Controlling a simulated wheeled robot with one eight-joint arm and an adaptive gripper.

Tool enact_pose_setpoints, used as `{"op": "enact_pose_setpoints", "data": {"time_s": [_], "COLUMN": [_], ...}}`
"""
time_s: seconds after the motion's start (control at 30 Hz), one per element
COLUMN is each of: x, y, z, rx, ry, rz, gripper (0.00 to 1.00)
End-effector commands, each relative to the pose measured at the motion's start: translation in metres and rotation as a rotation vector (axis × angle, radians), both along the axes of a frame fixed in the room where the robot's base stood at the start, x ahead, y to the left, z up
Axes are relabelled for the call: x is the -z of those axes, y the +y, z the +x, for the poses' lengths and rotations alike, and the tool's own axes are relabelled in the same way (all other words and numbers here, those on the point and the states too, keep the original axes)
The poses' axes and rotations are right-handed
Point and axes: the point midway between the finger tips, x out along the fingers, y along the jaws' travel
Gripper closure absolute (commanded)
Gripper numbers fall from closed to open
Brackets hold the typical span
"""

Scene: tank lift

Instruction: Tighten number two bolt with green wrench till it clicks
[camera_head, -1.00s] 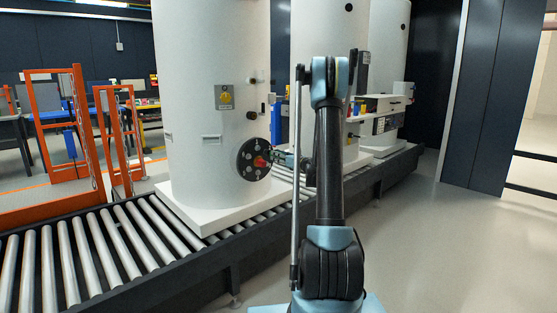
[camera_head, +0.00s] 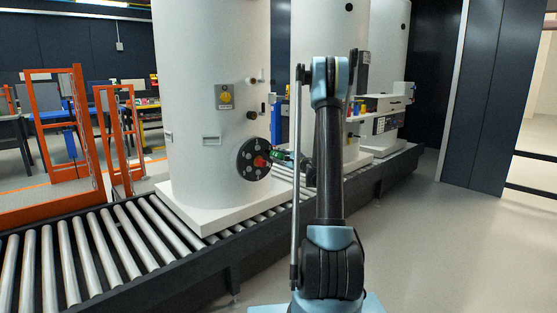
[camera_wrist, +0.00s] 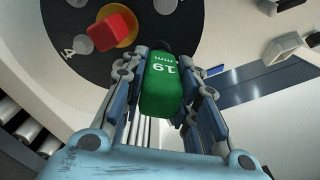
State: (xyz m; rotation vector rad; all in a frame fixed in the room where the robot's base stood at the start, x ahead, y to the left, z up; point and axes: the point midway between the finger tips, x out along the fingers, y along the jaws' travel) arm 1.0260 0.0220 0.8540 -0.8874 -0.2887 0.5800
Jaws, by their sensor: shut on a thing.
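The round black flange (camera_head: 253,159) sits low on the front of the nearest white tank, with a red block (camera_head: 262,162) at its middle. In the wrist view the flange (camera_wrist: 68,22) shows the red block (camera_wrist: 109,31) on a yellow ring, grey bolts (camera_wrist: 103,4) and a printed 4. My gripper (camera_wrist: 162,88) is shut on the green wrench (camera_wrist: 163,83), marked 19 mm. The wrench's dark far end points at the flange edge, close to a bolt (camera_wrist: 165,6). No number two is readable.
The tank stands on a white base (camera_head: 205,215) on a roller conveyor (camera_head: 75,262). More white tanks stand behind to the right. Orange frames (camera_head: 115,140) stand at the left. The floor (camera_head: 460,245) at the right is clear.

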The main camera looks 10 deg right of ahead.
Motion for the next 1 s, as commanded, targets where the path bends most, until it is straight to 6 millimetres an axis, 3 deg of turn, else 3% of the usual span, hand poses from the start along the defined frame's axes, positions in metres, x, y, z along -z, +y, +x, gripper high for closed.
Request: {"op": "enact_pose_setpoints", "data": {"time_s": [0.6, 1.0], "x": [0.0003, 0.0003], "y": [0.0005, 0.0005], "z": [-0.0003, -0.0004], "rx": [-0.001, -0.001], "ry": [-0.353, -0.382], "rz": [-0.486, -0.527], "gripper": [1.00, 1.00]}}
